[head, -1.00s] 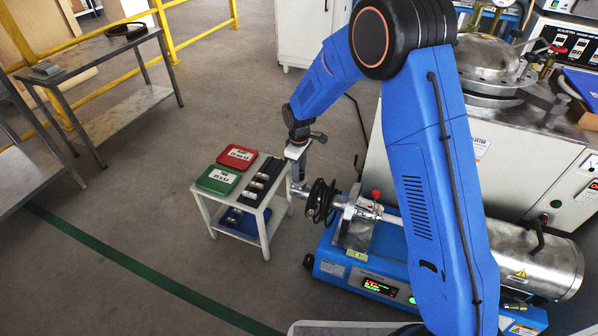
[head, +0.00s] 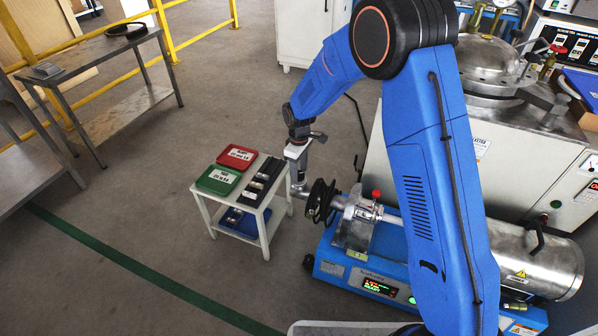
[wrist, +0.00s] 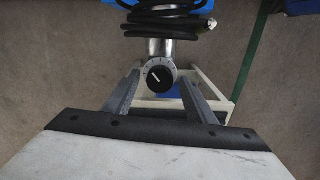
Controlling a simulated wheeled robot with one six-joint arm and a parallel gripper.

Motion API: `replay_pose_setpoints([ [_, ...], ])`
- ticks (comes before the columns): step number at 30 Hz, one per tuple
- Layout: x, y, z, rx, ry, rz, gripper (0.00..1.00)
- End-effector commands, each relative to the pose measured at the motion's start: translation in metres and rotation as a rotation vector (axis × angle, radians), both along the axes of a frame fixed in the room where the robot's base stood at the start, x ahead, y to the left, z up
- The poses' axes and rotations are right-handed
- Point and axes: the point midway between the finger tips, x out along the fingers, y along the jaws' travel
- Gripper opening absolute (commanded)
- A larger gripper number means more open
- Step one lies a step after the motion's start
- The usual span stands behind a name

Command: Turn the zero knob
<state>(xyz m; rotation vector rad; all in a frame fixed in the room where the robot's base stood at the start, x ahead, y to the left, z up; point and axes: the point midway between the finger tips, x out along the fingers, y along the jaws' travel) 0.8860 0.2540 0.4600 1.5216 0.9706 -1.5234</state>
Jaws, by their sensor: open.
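The zero knob (wrist: 159,76) is a black round dial with a white pointer mark, set in a silver graduated ring at the end of a metal barrel. In the wrist view its pointer tilts to the upper left. My gripper (wrist: 159,82) is open, with one grey finger on each side of the knob and a visible gap to it. In the head view my gripper (head: 298,185) is at the left end of the blue testing machine (head: 352,270), and the knob itself is too small to make out there.
A black coiled cable (head: 320,200) hangs around the barrel beside my gripper. A small white table (head: 265,232) with a green box (head: 217,180) and a red box (head: 237,156) stands just left. A red-topped valve (head: 376,194) rises right of the coil.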

Motion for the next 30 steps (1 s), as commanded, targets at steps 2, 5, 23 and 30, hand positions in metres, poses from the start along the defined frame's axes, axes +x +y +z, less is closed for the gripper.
replay_pose_setpoints([
  [2,0.001,0.0,0.007,0.001,-0.002,0.0,0.51],
  [5,0.001,0.001,0.022,0.002,-0.004,0.0,0.51],
  [23,0.001,0.0,0.139,0.002,-0.003,0.0,0.51],
  [30,0.0,0.0,0.166,0.0,-0.001,0.0,0.51],
])
